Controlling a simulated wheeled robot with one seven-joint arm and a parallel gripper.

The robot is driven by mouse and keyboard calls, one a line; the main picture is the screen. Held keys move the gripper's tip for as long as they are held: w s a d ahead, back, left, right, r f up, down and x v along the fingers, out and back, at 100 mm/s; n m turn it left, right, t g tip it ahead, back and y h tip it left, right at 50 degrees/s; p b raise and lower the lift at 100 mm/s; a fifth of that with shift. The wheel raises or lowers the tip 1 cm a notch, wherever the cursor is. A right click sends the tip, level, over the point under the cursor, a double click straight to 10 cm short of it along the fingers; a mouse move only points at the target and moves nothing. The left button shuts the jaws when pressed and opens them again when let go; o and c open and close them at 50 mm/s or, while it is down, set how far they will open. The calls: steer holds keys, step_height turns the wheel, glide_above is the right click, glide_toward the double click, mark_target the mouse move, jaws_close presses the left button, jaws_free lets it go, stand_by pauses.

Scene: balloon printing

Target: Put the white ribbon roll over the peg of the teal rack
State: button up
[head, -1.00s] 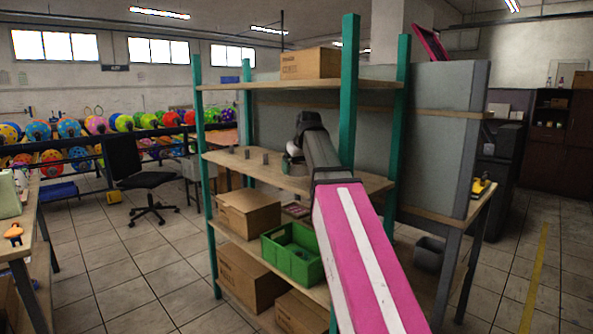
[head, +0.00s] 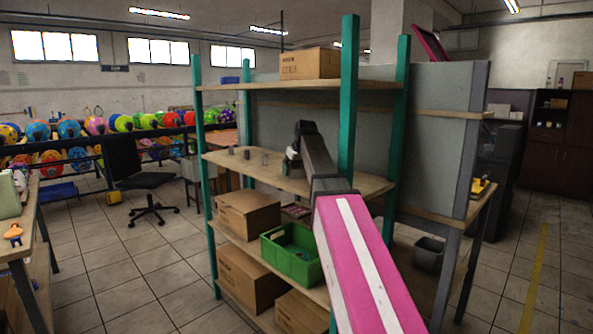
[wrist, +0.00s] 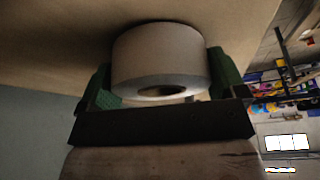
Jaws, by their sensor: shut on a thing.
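The white ribbon roll (wrist: 160,55) shows in the wrist view between the two green fingers of my gripper (wrist: 165,85), which is shut on it. The roll's round hole faces partly toward the camera. A tan board surface is close behind the roll; I cannot tell if they touch. The teal rack (head: 349,100) stands in the middle of the head view. Several short grey pegs (head: 247,153) stand on its middle shelf. My gripper is at that shelf, right of the pegs, mostly hidden by my arm; which peg is meant is unclear.
The upper shelf (head: 300,84) carries a cardboard box (head: 310,63) above the working level. Teal posts frame the rack. A green crate (head: 291,253) and cardboard boxes (head: 248,215) fill the lower shelf. The middle shelf has bare room around the pegs.

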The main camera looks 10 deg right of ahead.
steer(key=o, duration=0.7)
steer(key=shift+f, duration=0.15)
steer(key=shift+c, duration=0.2)
steer(key=shift+v, duration=3.9)
steer(key=shift+s, duration=0.1)
